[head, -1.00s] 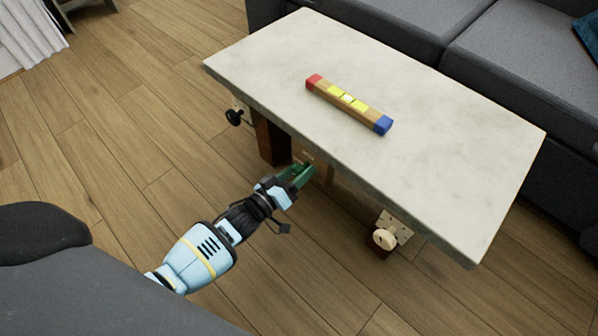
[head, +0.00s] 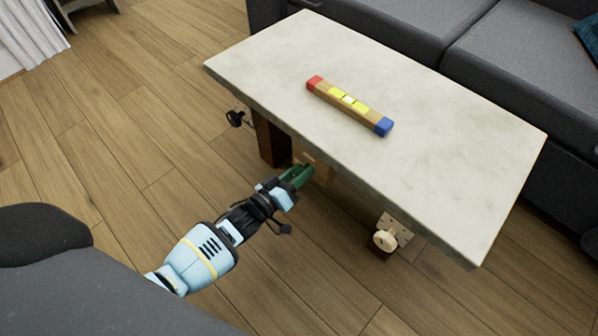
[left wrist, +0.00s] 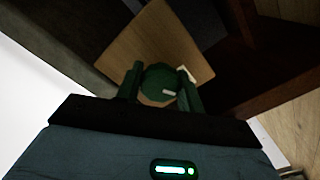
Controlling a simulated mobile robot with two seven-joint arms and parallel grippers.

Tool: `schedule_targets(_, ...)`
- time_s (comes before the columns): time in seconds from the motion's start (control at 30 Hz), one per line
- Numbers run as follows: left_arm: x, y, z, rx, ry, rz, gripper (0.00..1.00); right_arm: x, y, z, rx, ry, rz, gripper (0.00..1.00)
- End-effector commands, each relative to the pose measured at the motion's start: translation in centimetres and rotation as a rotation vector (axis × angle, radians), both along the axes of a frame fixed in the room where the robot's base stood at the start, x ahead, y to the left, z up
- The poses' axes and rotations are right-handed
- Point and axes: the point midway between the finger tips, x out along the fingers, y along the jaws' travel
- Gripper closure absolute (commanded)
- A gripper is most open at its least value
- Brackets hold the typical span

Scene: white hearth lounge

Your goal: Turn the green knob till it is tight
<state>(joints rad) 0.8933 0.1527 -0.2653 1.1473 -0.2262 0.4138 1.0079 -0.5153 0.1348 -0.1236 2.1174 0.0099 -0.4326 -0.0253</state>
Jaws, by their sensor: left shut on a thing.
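The green knob (left wrist: 158,80) sits between the two dark green fingers of my left gripper (left wrist: 161,88) in the left wrist view, in front of a wooden plate (left wrist: 155,35). A short pale mark shows on the knob's face. In the head view my left gripper (head: 299,174) reaches to the front edge of the table, shut on the knob. There the fingers hide most or all of the knob. My right gripper is out of view.
The pale stone-topped table (head: 450,150) overhangs the gripper. A black knob (head: 235,119) and a cream knob (head: 385,240) stick out along its front. A level-like bar (head: 349,104) with coloured ends lies on top. A grey sofa (head: 400,25) stands behind; the wooden floor in front is open.

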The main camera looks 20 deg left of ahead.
Motion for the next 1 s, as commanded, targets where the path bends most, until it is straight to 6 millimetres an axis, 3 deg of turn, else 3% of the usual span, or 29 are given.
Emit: schedule_targets(1.0, -0.07, -0.01, -0.05, 0.833, -0.302, 0.0, 0.85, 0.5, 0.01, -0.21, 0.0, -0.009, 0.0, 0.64)
